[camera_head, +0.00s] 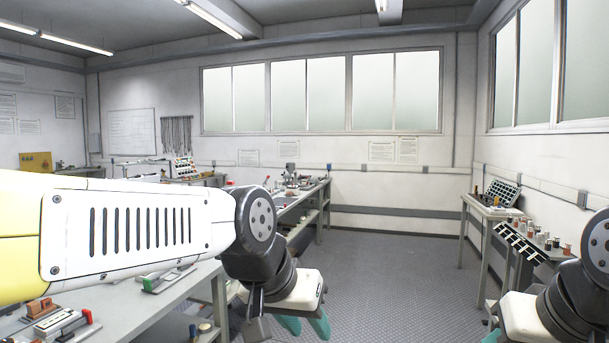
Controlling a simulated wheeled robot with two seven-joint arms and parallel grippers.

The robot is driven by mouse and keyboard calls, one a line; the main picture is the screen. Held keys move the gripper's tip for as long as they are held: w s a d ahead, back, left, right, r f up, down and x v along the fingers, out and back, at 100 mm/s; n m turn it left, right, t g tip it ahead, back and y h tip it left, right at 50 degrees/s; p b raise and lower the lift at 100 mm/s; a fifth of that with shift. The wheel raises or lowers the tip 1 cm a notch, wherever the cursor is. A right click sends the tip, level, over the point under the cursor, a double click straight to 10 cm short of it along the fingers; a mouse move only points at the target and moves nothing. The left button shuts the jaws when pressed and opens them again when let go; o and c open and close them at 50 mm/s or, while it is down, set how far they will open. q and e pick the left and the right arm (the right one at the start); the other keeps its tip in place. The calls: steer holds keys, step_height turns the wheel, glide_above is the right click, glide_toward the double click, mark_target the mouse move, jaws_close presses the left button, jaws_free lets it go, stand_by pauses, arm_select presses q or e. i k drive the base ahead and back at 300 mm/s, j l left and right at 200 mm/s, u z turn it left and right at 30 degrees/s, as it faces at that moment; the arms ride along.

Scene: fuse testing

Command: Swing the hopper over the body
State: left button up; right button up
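I cannot make out a hopper or its body for certain in the head view. A small metal apparatus (291,178) stands on the far part of the left workbench, too small to identify. My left gripper (304,326) hangs low at the bottom centre, beside the left bench and well short of that apparatus. Its two teal fingers are apart, with nothing seen between them; the tips are near the frame edge. My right gripper (491,338) is mostly cut off at the bottom right. Only a bit of teal finger shows below its white housing.
The left workbench (165,312) carries small tools and blocks, including a red-and-white item (62,325). The floor (390,270) between is clear.

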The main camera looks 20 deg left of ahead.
mark_target(291, 166)
steer(key=u, duration=0.15)
steer(key=i+u, duration=0.35)
steer(key=i, duration=7)
steer(key=i+z, duration=0.15)
steer(key=i, duration=0.35)
steer(key=i+j+z, duration=0.2)
steer(key=i, duration=0.3)
steer(key=l, duration=0.1)
